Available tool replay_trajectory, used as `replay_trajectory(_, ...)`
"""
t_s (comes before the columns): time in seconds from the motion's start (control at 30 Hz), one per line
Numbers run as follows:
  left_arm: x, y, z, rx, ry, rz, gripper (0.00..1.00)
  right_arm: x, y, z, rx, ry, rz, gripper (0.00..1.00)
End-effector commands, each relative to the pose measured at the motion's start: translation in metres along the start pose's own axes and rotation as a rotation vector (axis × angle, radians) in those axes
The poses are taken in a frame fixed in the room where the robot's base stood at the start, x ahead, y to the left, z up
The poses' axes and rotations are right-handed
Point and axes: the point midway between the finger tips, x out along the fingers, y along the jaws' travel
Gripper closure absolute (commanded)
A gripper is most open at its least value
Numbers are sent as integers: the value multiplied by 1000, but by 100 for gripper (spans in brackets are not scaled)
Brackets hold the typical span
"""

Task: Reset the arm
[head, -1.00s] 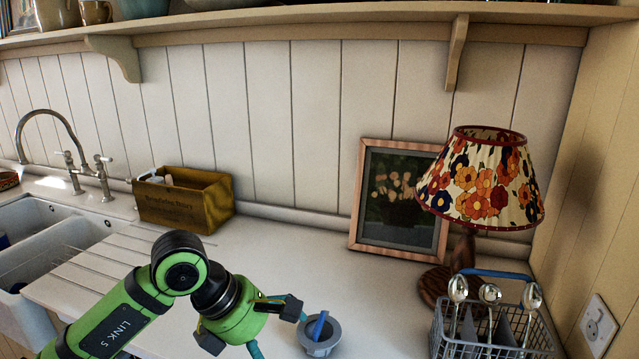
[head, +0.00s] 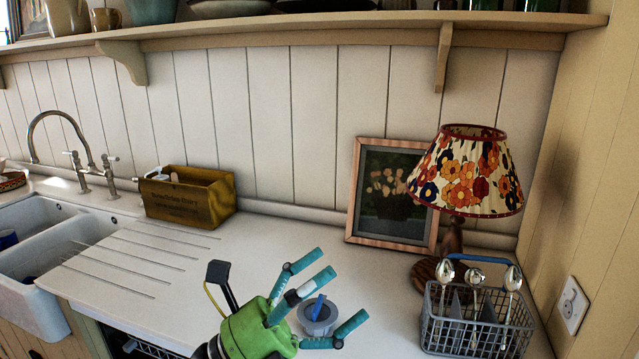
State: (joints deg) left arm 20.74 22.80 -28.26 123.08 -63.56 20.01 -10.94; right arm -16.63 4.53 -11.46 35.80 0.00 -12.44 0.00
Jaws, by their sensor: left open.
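My left gripper (head: 318,302), green with teal fingers, is in the lower middle of the head view. Its fingers are spread open and it seems to hold nothing. Just beyond the fingers, a small grey round holder (head: 318,318) with a blue piece (head: 318,306) in it stands on the white worktop (head: 230,262). A finger partly overlaps the holder in the picture; I cannot tell whether they touch. My right gripper is not in view.
A wire basket (head: 470,335) with several spoons stands at the right, in front of a flowered lamp (head: 467,170) and a framed picture (head: 392,195). A wooden box (head: 188,198) and sink (head: 40,250) are at the left. The middle worktop is clear.

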Motion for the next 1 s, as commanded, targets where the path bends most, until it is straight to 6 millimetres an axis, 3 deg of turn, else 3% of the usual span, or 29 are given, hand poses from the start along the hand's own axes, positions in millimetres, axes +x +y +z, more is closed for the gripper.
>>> replay_trajectory(0.1,-38,19,50,-288,-382,32,3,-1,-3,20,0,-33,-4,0)
replay_trajectory(0.2,-90,54,77,-524,-693,99,3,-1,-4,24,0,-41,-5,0)
replay_trajectory(0.27,-128,78,82,-662,-876,155,3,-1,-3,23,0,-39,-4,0)
replay_trajectory(0.37,-193,118,70,-869,-1152,269,3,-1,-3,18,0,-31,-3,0)
replay_trajectory(0.5,-278,157,18,-1123,-1486,459,3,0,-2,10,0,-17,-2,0)
replay_trajectory(0.6,-327,170,-30,-1271,-1682,603,3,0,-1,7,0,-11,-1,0)
replay_trajectory(0.8,-386,165,-114,-1465,-1938,851,3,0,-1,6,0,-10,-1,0)
replay_trajectory(1.0,-420,142,-181,-1595,-2107,1071,3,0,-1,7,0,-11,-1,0)
